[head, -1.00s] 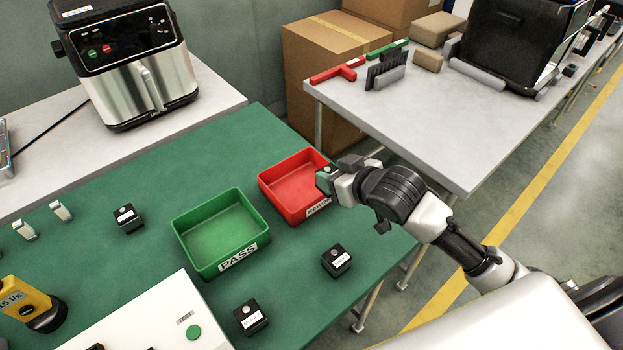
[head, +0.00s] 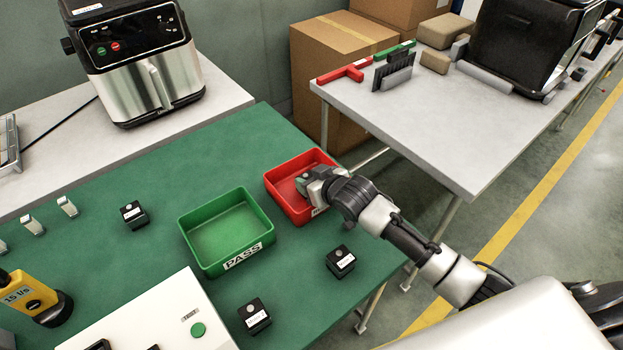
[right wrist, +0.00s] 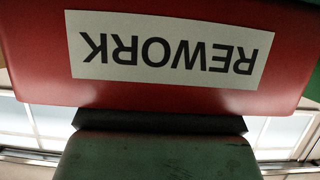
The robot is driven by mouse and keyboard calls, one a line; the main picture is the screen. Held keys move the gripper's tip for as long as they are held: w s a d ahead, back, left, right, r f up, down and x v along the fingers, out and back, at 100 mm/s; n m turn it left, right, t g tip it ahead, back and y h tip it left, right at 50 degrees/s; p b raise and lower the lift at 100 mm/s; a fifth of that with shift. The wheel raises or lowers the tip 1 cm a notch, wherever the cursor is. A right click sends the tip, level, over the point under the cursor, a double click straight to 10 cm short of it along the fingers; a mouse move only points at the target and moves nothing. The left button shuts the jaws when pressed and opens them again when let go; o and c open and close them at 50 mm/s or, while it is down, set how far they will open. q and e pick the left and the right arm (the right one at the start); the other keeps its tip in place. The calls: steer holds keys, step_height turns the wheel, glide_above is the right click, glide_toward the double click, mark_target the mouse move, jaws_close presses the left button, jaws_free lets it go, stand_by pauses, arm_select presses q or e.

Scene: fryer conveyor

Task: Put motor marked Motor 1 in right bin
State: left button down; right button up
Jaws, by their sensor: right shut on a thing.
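The red bin (head: 275,190) stands at the right end of the green table, right of the green PASS bin (head: 222,270). In the right wrist view the red bin (right wrist: 285,75) shows its REWORK label upside down, very close. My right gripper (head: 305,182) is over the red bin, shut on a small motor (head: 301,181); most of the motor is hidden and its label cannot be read. Other small black motors with white labels stand on the table: one behind left (head: 133,214), one in front right (head: 340,260), one near the front (head: 254,316). My left gripper is out of view.
A white panel with a green TEST button (head: 198,330) is at the front, with a yellow handheld device (head: 28,297) to its left. A fryer (head: 135,65) stands behind. A grey table (head: 430,130) is at the right, beyond a gap.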

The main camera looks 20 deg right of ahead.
steer(key=o, duration=1.1)
steer(key=shift+f, duration=0.15)
steer(key=shift+r, duration=0.25)
steer(key=v, duration=1.2)
steer(key=shift+f, duration=0.1)
